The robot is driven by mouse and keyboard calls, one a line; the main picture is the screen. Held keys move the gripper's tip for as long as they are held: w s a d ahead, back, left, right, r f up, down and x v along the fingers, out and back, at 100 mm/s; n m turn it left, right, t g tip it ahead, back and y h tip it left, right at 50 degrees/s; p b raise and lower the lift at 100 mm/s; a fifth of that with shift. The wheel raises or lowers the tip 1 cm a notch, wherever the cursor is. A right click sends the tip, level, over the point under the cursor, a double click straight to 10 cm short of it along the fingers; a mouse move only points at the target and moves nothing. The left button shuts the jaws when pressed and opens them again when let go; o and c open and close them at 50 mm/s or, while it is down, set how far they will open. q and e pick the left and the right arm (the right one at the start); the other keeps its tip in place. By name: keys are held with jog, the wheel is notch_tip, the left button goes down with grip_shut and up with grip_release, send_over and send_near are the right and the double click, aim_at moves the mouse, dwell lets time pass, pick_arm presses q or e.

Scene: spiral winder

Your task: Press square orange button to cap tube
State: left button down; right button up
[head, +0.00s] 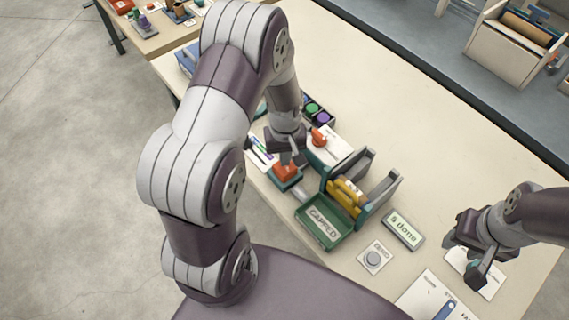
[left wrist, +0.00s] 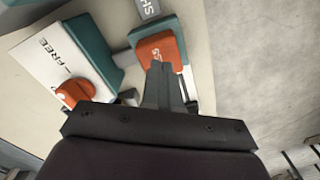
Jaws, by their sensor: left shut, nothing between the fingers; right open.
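The square orange button (head: 286,171) sits on a teal base at the left edge of the table. My left gripper (head: 291,160) is shut and empty, with its fingertips over the button. In the left wrist view the button (left wrist: 162,50) lies right at the fingertips (left wrist: 158,68); I cannot tell whether they touch it. The teal winder (head: 345,190) with grey uprights and a yellow part stands to the right of the button. A green tray marked CAPPED (head: 322,222) is in front of it. My right gripper (head: 474,250) is open and empty at the right.
A round orange knob (head: 319,137) stands by a white FREE plate, also in the left wrist view (left wrist: 76,92). A "5 done" sign (head: 403,229) and a grey round button (head: 373,258) lie near the front. The table's back middle is clear.

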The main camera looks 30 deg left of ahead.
pick_arm(q)
jog(key=shift+f, duration=0.15)
dwell(0.5)
jog(key=shift+f+b, duration=1.3)
jog(key=shift+f, duration=0.45)
notch_tip(320, 180, up, 8)
jog(key=p, duration=0.7)
jog(key=shift+r+p, duration=0.1)
jog(key=shift+p, duration=0.2)
